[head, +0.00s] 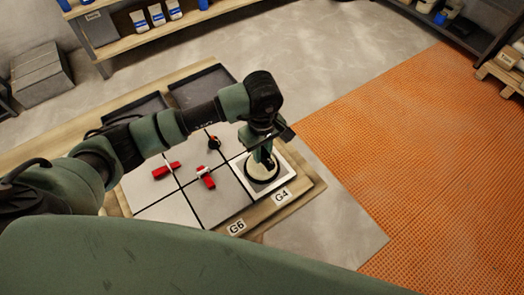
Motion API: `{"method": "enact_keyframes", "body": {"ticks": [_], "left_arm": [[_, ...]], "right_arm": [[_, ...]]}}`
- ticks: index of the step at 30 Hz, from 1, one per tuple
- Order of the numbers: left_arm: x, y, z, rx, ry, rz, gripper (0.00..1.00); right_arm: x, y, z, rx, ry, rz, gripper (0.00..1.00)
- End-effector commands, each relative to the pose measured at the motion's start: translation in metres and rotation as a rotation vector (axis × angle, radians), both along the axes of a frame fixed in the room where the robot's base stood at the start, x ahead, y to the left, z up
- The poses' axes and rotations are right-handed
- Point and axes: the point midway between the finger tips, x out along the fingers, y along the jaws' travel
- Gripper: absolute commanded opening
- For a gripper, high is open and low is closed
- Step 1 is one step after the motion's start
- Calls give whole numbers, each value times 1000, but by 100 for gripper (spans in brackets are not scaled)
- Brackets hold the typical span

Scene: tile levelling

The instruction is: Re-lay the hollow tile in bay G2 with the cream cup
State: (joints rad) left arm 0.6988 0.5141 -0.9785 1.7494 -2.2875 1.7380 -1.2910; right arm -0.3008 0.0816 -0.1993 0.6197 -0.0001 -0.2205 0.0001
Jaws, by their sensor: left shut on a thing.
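My left gripper (266,150) reaches down over the right corner of the tiled board and is shut on a suction cup (262,174). The cup has a cream face with a dark rim, and the gripper partly hides it. The cup sits over a grey square with a white border (279,181), beside the label G4. I cannot tell whether the cup touches the surface or hangs just above it. Grey tiles (231,193) fill other bays, with dark joints between them. I can read labels G4 (282,196) and G6 (237,227); no G2 label shows. My right gripper is out of view.
Two red tools (166,170) and (205,177) and a small dark-and-orange item (214,142) lie on the tiles. Dark trays (200,86) stand behind. An orange mat (440,150) covers the floor at right; shelves stand at the back.

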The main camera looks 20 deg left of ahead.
Motion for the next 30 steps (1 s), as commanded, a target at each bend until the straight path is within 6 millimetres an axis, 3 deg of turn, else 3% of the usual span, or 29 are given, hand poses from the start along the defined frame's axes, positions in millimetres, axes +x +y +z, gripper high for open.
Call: {"method": "enact_keyframes", "body": {"ticks": [3,4,6,17,30], "left_arm": [[1,0,1,-1,-2,0,0],[0,0,1,-1,-2,0,28],[0,0,1,-1,-1,0,45],[0,0,2,0,0,0,45],[1,0,66,-1,-4,0,45]], "right_arm": [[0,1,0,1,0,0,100],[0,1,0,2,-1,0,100],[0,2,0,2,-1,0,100],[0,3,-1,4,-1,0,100],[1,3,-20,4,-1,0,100]]}}
